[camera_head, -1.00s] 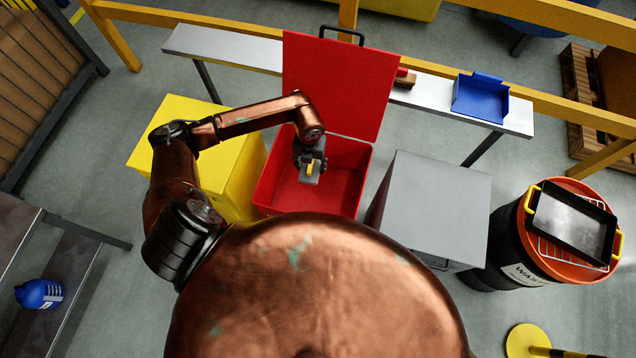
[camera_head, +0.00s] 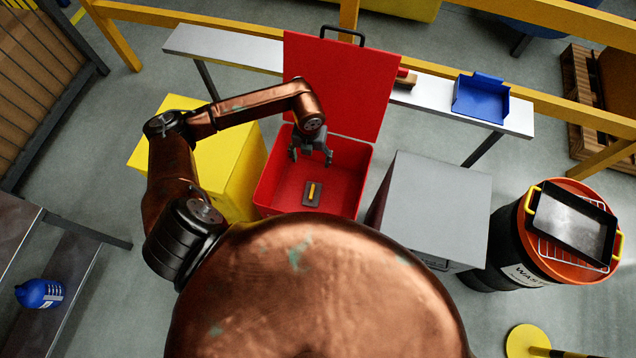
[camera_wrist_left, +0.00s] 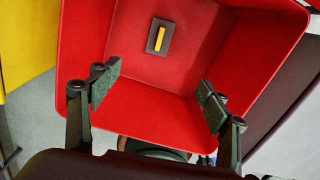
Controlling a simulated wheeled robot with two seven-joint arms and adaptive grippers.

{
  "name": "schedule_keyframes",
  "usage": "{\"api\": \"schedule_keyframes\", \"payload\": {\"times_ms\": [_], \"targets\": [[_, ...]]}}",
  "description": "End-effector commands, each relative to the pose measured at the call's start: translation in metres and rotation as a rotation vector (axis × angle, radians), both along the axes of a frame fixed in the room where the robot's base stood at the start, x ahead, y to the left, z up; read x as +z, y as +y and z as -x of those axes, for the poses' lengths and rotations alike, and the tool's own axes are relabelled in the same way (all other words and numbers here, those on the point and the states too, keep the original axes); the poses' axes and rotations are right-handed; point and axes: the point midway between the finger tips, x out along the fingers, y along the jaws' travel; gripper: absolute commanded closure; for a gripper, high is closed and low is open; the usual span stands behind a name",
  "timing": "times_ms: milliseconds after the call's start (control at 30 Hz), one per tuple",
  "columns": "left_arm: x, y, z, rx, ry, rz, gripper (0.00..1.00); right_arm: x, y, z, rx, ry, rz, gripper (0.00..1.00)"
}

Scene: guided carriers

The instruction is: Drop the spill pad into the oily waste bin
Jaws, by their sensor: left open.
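The spill pad (camera_head: 312,194) is a small dark grey square with a yellow strip on top. It lies flat on the floor of the red bin (camera_head: 268,187), whose lid stands open at the back. The pad also shows in the left wrist view (camera_wrist_left: 160,37), with bare red floor around it. My left gripper (camera_head: 310,160) is open and empty above the red bin, apart from the pad. Its two fingers stand wide apart in the left wrist view (camera_wrist_left: 155,92). My right gripper is not in view.
A yellow bin (camera_head: 215,160) stands left of the red one and a grey bin (camera_head: 440,200) to its right. A black waste drum with an orange top (camera_head: 570,268) carries a black tray (camera_head: 572,222). A narrow shelf (camera_head: 225,45) with a blue tray (camera_head: 481,98) runs behind.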

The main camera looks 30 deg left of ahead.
Motion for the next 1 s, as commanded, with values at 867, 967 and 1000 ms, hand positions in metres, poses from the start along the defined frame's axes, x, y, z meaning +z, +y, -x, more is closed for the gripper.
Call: {"api": "schedule_keyframes", "payload": {"times_ms": [867,967,1000], "targets": [[0.068,0.0,0.0,0.001,0.001,0.0,0.3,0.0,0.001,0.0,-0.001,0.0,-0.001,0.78],[0.068,0.0,0.0,0.0,0.001,0.0,0.3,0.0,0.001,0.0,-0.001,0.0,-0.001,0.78],[0.068,0.0,0.0,0.0,0.001,0.0,0.3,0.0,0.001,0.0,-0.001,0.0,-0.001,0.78]]}}
